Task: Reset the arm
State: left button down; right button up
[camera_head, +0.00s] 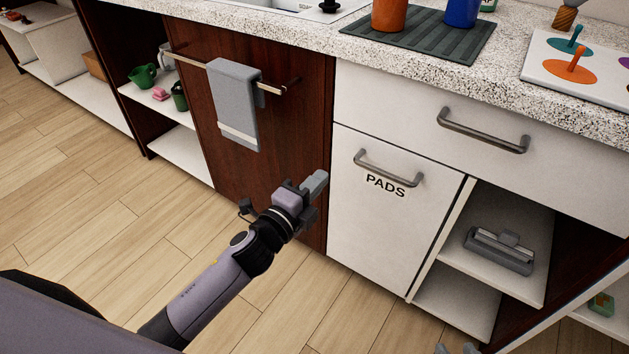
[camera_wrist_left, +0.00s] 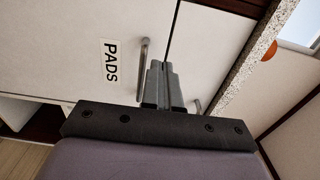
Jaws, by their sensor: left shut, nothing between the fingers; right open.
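My left arm comes in from the lower left in the head view. Its gripper (camera_head: 316,183) is shut and empty, in front of the dark wood panel and left of the white door marked PADS (camera_head: 372,225). In the left wrist view the closed fingers (camera_wrist_left: 163,82) lie side by side, with the PADS label (camera_wrist_left: 111,62) and a door handle (camera_wrist_left: 143,70) to their left. Only the fingertips of my right gripper (camera_head: 456,349) show at the bottom edge of the head view. They are apart, with nothing visible between them.
A grey towel (camera_head: 234,105) hangs on a rail close to the left arm. The drawer handle (camera_head: 483,131) juts out. The speckled counter (camera_head: 400,62) holds a dark mat with orange and blue items and a white board (camera_head: 540,70) with coloured pegs. The wooden floor is clear.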

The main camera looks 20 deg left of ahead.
pick_arm(q)
jog(key=shift+s+a, duration=0.1)
jog(key=shift+s, duration=0.2)
pick_arm(e)
jog(key=shift+s, duration=0.1)
pick_arm(q)
jog(key=s+a+f+n+g+y, duration=0.1)
jog(key=s+a+f+n+g, duration=0.15)
jog(key=s+f+n, duration=0.55)
jog(key=s+a+f+n+g+y, duration=0.1)
jog(key=s+f+n+g+y, duration=0.2)
jog(key=s+n, duration=0.85)
jog(key=s+a+r+p, duration=0.1)
jog(key=s+r+p, duration=0.1)
jog(key=r+p, duration=0.5)
jog(key=s+a+r+g+p, duration=0.1)
jog(key=s+a+r+p, duration=0.1)
jog(key=r+p, duration=0.6)
jog(key=p, duration=0.5)
jog(key=shift+h+p, duration=0.3)
pick_arm(e)
jog(key=s+d+r+h, duration=0.1)
jog(key=d+r, duration=0.2)
jog(key=r, duration=1.2)
jog(key=shift+s, duration=0.4)
pick_arm(q)
jog(key=shift+a, duration=0.1)
pick_arm(e)
jog(key=shift+r, duration=0.1)
